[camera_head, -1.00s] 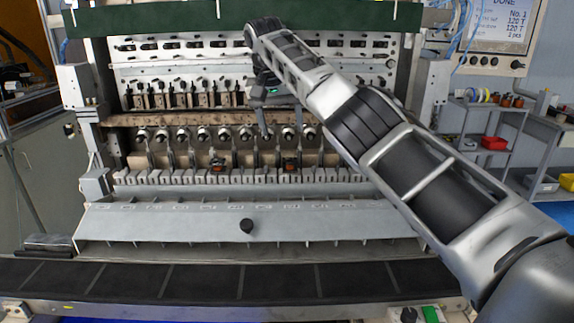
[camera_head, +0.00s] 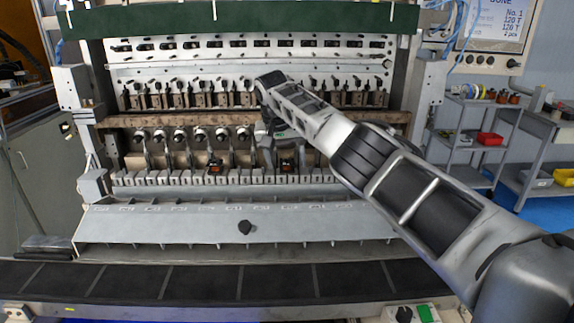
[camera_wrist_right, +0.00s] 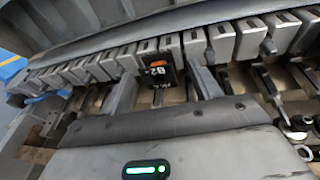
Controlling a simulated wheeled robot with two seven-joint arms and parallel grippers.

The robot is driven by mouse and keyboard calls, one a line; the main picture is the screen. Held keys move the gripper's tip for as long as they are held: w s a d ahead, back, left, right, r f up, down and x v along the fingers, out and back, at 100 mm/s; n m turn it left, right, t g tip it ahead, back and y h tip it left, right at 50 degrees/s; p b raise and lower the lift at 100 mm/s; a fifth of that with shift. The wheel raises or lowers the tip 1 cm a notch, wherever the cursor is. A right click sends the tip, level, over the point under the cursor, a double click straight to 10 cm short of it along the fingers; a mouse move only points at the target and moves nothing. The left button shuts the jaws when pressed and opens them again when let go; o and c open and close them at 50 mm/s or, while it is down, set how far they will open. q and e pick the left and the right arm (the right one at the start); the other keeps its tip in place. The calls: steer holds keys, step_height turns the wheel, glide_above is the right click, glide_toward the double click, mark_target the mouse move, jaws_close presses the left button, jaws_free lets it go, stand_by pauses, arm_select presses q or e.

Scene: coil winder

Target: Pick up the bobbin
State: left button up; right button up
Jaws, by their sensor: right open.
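A small black bobbin with an orange mark (camera_head: 288,164) sits at the winder's lower row, just below my right gripper (camera_head: 282,158). In the right wrist view the bobbin (camera_wrist_right: 158,75) shows its orange label and white lettering, between and beyond the two fingertips of my right gripper (camera_wrist_right: 163,86). The fingers are spread apart and hold nothing; whether they touch the bobbin I cannot tell. A second black and orange piece (camera_head: 215,167) sits farther left in the same row. My left gripper is not in view.
The coil winder (camera_head: 250,60) fills the middle, with a row of grey blocks (camera_wrist_right: 195,45) close around the bobbin. Shelves (camera_head: 470,140) stand at the right.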

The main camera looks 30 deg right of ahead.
mark_target(285, 173)
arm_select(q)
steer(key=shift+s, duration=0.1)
arm_select(e)
steer(key=c, duration=1.1)
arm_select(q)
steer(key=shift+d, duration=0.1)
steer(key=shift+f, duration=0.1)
arm_select(e)
steer(key=shift+r, duration=0.15)
